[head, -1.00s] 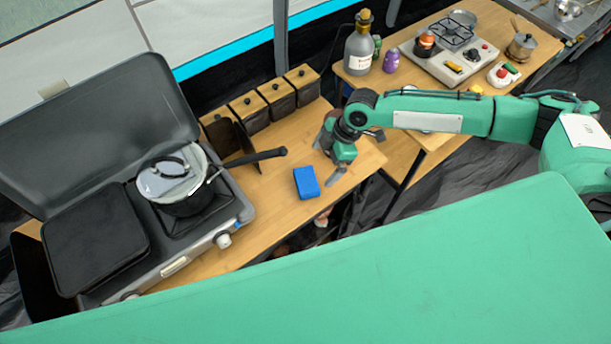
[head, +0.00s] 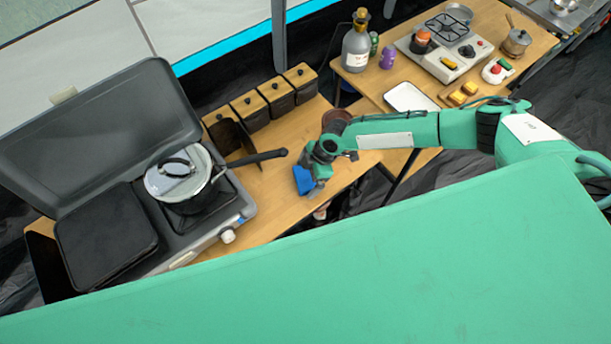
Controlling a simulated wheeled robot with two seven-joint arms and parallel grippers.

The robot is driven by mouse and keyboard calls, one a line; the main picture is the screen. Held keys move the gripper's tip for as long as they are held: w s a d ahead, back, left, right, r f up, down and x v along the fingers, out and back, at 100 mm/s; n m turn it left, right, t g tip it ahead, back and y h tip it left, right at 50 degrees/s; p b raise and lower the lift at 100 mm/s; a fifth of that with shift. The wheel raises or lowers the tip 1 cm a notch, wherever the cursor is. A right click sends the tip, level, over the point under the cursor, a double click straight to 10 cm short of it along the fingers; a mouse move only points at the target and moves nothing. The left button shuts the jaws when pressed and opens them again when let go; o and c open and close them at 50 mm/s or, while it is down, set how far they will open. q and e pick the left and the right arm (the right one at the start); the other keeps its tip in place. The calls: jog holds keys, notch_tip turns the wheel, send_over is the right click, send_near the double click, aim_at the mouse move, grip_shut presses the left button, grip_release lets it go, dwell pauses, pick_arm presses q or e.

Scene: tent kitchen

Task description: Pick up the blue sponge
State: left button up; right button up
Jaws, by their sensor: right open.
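The blue sponge (head: 303,181) lies on the wooden table near its front edge, right of the camp stove. My right gripper (head: 310,188) is directly over it, pointing down, and hides the sponge's right part. The gripper is open; one finger shows at the sponge's front edge. Whether the fingers touch the sponge I cannot tell. My left gripper is not in view.
A camp stove (head: 230,238) with a lidded pot (head: 180,180) stands at left, its black handle reaching toward the sponge. Several wooden-lidded canisters (head: 276,92) line the back. A second table at right holds a white tray (head: 411,98) and a grey bottle (head: 356,45).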

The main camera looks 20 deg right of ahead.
aim_at(308, 176)
jog(key=c, duration=0.9)
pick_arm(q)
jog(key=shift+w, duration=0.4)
pick_arm(e)
jog(key=shift+o, duration=0.2)
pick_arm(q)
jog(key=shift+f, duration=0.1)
pick_arm(e)
jog(key=shift+r, duration=0.1)
jog(key=shift+r+b, duration=0.4)
jog(key=shift+r, duration=0.15)
notch_tip(308, 176, up, 8)
jog(key=b, duration=0.3)
jog(key=shift+f, duration=0.2)
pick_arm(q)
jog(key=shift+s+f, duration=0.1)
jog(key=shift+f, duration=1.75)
pick_arm(e)
jog(key=shift+r, duration=0.55)
